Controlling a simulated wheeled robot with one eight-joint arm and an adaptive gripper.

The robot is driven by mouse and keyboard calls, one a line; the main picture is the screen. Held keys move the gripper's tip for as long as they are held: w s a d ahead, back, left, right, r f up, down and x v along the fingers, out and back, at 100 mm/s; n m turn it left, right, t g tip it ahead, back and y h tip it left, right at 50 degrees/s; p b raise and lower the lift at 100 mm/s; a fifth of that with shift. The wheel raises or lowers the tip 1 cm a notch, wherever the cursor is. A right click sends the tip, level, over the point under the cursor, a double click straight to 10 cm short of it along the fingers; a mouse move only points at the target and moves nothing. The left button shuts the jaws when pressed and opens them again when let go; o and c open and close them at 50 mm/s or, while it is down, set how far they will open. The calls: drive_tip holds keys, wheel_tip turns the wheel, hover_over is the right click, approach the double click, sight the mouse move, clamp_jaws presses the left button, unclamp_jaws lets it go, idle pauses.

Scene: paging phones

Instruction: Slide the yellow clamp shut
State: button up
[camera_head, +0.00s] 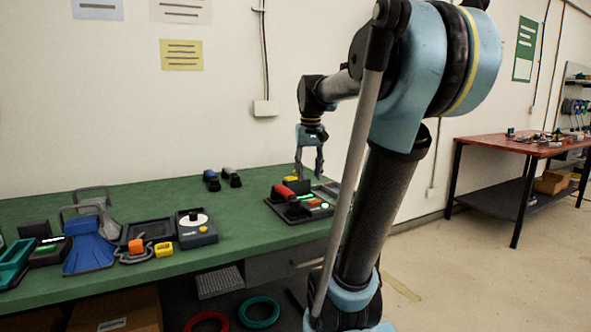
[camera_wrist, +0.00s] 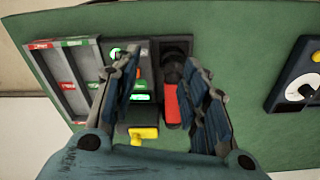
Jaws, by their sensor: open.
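The yellow clamp (camera_wrist: 144,134) shows in the wrist view as a small L-shaped piece on a dark block, near the lower middle, between the bases of my fingers. In the head view it is a small yellow spot (camera_head: 290,179) at the back of a dark device (camera_head: 272,205) on the green table. My gripper (camera_head: 309,173) is open, pointing down above the device. In the wrist view my gripper (camera_wrist: 160,75) spreads its fingers to either side, with nothing held between them. Whether a finger touches the clamp cannot be told.
The device carries a red block (camera_wrist: 171,103) and green-lit parts (camera_wrist: 139,87). A grey compartment tray (camera_wrist: 69,75) lies beside it. A dial box (camera_head: 196,228), a blue stand (camera_head: 89,248) and two dark handsets (camera_head: 231,177) stand left on the green table (camera_head: 150,193).

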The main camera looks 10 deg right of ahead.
drive_tip(key=w+r+g, duration=0.1)
drive_tip(key=w+r, duration=0.5)
drive_tip(key=w, duration=0.6)
drive_tip(key=w+r, duration=0.6)
drive_tip(key=w, duration=0.6)
drive_tip(key=f, duration=1.7)
drive_tip(key=shift+a, duration=0.2)
clamp_jaws()
